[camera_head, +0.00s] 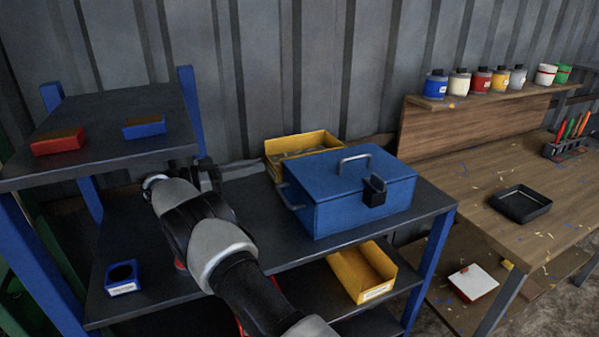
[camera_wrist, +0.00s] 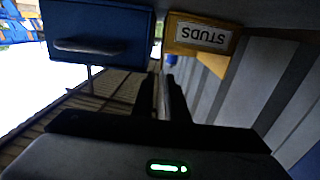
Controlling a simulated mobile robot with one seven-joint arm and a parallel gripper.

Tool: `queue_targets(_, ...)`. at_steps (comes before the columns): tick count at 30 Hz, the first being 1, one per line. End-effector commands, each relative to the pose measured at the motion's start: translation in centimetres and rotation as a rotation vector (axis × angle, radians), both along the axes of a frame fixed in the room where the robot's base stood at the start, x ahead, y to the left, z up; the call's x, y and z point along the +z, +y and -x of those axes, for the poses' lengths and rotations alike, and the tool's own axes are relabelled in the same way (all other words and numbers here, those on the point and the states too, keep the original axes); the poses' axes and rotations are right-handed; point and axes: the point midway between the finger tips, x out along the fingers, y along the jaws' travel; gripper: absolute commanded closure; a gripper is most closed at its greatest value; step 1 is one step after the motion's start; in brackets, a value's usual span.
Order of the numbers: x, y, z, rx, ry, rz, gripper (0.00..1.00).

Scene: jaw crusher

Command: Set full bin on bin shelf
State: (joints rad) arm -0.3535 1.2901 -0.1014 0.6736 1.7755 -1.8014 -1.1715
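A yellow bin (camera_head: 302,146) with grey contents stands on the middle shelf, behind the blue toolbox and partly hidden by it. In the wrist view, which is upside down, a yellow bin front (camera_wrist: 180,38) carries a STUDS label. A second yellow bin (camera_head: 362,272) with a white label sits on the lower shelf; its visible inside looks empty. My gripper (camera_head: 235,170) reaches over the middle shelf, left of the toolbox and the yellow bin, apart from both. In the wrist view its dark fingers (camera_wrist: 160,95) show a narrow gap with nothing visibly held.
The blue toolbox (camera_head: 350,195) with a padlock stands close to the right of my gripper. The upper shelf (camera_head: 95,110) holds small red and blue trays. A small blue bin (camera_head: 122,278) stands at left on the middle shelf. A wooden workbench (camera_head: 470,180) stands at right.

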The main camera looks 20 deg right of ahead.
Motion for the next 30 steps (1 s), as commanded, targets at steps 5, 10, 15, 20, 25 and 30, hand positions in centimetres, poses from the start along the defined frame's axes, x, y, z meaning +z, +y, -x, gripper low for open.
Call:
queue_targets(5,0.3,-3.6,-0.1,-0.005,0.000,0.003,0.87)
queue_targets(10,0.2,-7.3,-0.2,-0.004,-0.001,0.003,0.87)
queue_targets(15,0.2,-10.1,-0.3,-0.002,-0.001,0.002,0.87)
queue_targets(20,0.2,-11.3,-0.4,-0.001,-0.001,0.002,0.87)
queue_targets(25,0.2,-13.1,-0.4,-0.003,-0.003,0.004,0.87)
queue_targets(30,0.2,-15.8,-0.5,-0.003,-0.003,0.004,0.87)
